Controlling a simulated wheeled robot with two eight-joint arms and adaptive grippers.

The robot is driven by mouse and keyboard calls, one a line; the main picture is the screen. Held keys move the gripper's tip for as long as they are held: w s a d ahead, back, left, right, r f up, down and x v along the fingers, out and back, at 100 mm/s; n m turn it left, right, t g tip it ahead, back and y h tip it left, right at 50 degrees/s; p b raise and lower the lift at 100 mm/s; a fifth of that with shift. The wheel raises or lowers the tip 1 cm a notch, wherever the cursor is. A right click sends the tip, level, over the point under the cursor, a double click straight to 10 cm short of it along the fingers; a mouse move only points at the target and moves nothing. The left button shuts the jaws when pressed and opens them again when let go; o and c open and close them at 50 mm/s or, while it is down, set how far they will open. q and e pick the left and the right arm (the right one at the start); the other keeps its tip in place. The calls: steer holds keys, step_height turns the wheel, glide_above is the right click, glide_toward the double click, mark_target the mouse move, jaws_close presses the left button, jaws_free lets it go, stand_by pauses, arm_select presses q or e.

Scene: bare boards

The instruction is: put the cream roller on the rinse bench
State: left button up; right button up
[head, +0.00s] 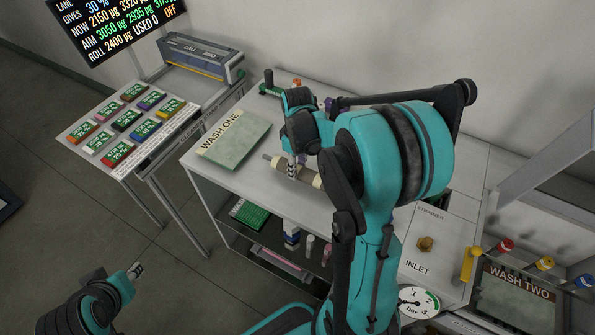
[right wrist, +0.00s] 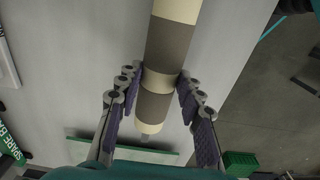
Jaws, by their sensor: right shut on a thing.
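The cream roller (head: 304,174) has cream and grey-brown bands and a thin shaft end. It lies roughly level over the pale bench (head: 262,188), right of the WASH ONE pad. My right gripper (head: 293,166) is shut on it from above. In the right wrist view the roller (right wrist: 168,60) runs between the purple finger pads of my gripper (right wrist: 160,88). I cannot tell if it touches the bench top. My arm hides the roller's right end in the head view. My left gripper (head: 135,270) is low at the left, away from the bench; its jaws are too small to read.
The green WASH ONE pad (head: 233,140) lies at the bench's left. A side table (head: 130,120) with several coloured tiles stands further left. At the right are a strainer panel (head: 433,235), several valves and a WASH TWO pad (head: 515,305). A lower shelf holds a green rack (head: 249,214).

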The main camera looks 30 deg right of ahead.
step_height(320, 180, down, 2)
steer(key=shift+r, duration=0.1)
steer(key=o, duration=1.2)
